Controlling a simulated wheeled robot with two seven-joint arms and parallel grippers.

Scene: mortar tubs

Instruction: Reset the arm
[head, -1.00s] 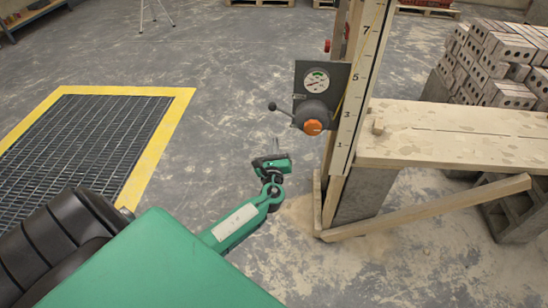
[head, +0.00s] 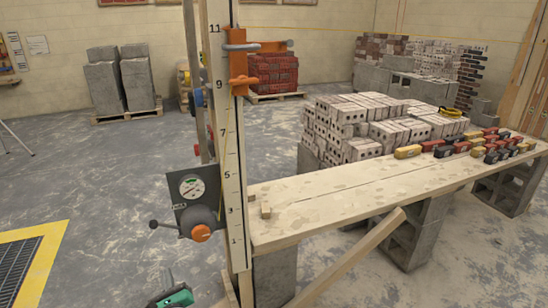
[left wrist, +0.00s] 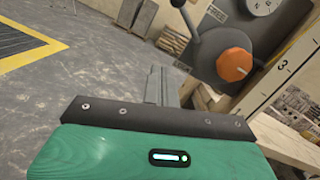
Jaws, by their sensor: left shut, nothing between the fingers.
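My left gripper (head: 172,296) shows at the bottom edge of the head view, green and dark, in front of and below the gauge box. It is shut and empty. In the left wrist view its narrow grey fingers (left wrist: 156,85) are together, pointing toward the floor left of the orange knob. The dark box (head: 188,206) on the upright post carries a round dial (head: 192,187), an orange knob (head: 201,233) and a black lever (head: 165,225). The gripper appears apart from these. My right gripper is not in view.
A numbered measuring post (head: 232,150) stands beside a plank bench (head: 330,196) on concrete blocks. Grey bricks (head: 350,125) are stacked behind it, and several coloured small blocks (head: 475,147) lie on its right end. A diagonal brace (head: 345,258) leans in front. Open floor (head: 90,190) lies left.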

